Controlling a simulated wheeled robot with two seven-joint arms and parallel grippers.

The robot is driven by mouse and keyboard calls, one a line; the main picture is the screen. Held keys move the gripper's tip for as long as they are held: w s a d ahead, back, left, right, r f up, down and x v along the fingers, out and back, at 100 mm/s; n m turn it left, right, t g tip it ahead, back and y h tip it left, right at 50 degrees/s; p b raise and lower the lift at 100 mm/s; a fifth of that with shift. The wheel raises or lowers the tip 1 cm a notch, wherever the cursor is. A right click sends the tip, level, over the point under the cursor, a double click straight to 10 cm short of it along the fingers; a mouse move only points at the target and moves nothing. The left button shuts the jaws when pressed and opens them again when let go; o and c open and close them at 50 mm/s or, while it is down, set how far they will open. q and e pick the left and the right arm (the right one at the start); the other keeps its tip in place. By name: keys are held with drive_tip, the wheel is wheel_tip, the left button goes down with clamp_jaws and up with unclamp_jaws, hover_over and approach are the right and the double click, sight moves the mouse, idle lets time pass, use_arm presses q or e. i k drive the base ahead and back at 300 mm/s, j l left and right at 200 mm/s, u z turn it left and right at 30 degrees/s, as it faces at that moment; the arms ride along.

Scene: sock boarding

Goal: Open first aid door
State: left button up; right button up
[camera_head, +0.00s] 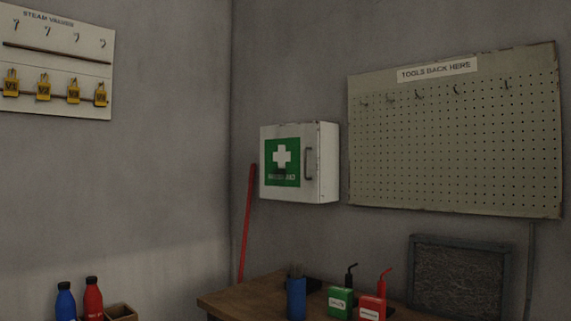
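The first aid cabinet (299,162) is a white wall box with a green panel and white cross (282,162) on its front. It hangs near the corner of the room, left of the pegboard. Its door looks closed. A dark vertical handle (308,164) sits at the right side of the door. Neither of my grippers shows in the head view.
A wooden bench (240,299) below holds a blue cup (296,298), a green can (341,302), a red can (371,307) and a dark framed panel (459,278). A red pole (246,222) leans in the corner. A pegboard (455,140) hangs right.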

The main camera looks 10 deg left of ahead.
sight(290, 152)
drive_tip(key=i+j+z, duration=0.3)
drive_tip(key=j+z, duration=0.15)
drive_tip(key=j, duration=1)
drive_tip(key=j+z, duration=0.45)
drive_tip(key=j, duration=1)
